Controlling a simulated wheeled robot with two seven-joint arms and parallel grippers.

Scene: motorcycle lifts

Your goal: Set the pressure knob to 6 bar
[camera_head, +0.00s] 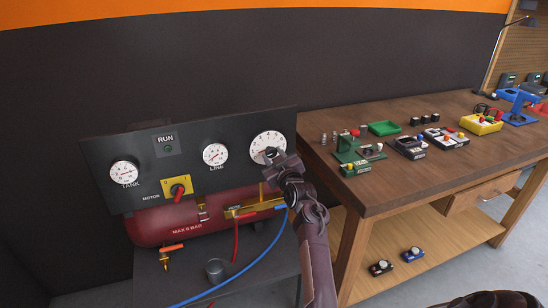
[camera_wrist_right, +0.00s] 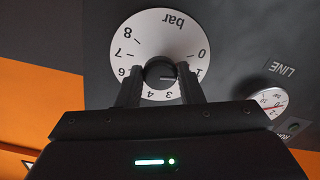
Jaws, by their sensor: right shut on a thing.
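The pressure knob (camera_wrist_right: 160,73) is a black round knob at the middle of a white dial (camera_wrist_right: 155,30) marked in bar. In the right wrist view the dial appears upside down, with 0 at right and 6, 7 and 8 at left. A light line on the knob points right, toward the low-number side near 1; the right finger hides part of the scale there. My right gripper (camera_wrist_right: 160,88) is shut on the knob, one finger on each side. In the head view the dial (camera_head: 266,139) is at the panel's right, with my right gripper (camera_head: 271,156) in front of it.
The dark panel (camera_head: 100,150) also carries TANK (camera_head: 123,172) and LINE (camera_head: 215,155) gauges and a red motor switch (camera_head: 178,190). A red tank (camera_head: 160,225) and blue hose (camera_head: 245,265) lie below. A wooden bench (camera_head: 400,190) with tools stands close at right.

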